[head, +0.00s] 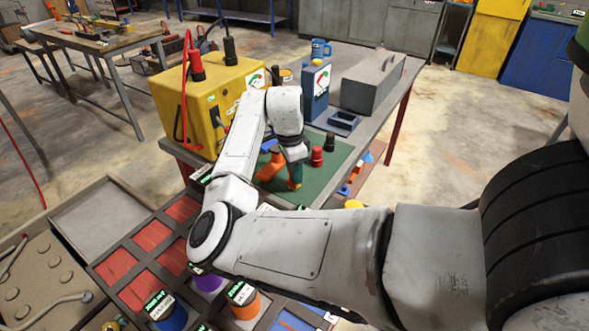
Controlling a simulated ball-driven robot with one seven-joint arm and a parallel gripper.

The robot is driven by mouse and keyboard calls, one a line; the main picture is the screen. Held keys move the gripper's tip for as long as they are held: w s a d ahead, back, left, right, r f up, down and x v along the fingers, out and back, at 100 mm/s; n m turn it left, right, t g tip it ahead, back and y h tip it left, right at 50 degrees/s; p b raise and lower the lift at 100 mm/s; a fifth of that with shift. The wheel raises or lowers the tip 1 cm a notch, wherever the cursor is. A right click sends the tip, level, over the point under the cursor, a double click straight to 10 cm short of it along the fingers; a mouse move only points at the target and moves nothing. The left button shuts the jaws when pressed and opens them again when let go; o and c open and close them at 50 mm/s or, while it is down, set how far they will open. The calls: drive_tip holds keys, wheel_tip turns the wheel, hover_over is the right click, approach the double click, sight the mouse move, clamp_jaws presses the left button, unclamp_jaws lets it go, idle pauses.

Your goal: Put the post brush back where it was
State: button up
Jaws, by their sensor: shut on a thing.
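My gripper (294,160) is above the green mat (338,177) on the bench, largely hidden by my own wrist. A small teal piece with a yellow-orange lower end (295,177) shows directly beneath it, and I take it to be the post brush, held in the shut jaws. I cannot tell whether its lower end touches the mat. An orange piece (270,168) is just left of it. A dark post with a red base (316,156) and a red-and-black post (330,142) stand to the right.
A yellow box with a dial (222,90) stands behind left, its red cable hanging down. A blue meter (316,90), a dark tray (337,122) and a grey case (373,82) are behind. A compartment rack (128,247) with red-lined cells and coloured tubs lies in front.

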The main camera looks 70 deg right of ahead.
drive_tip(key=shift+f, duration=0.1)
drive_tip(key=o, duration=1.1)
drive_tip(key=shift+c, duration=0.2)
drive_tip(key=r, duration=0.8)
drive_tip(key=w+r+b, duration=0.1)
drive_tip(key=r, duration=0.3)
drive_tip(key=shift+a+r, duration=0.1)
drive_tip(key=shift+a, duration=0.25)
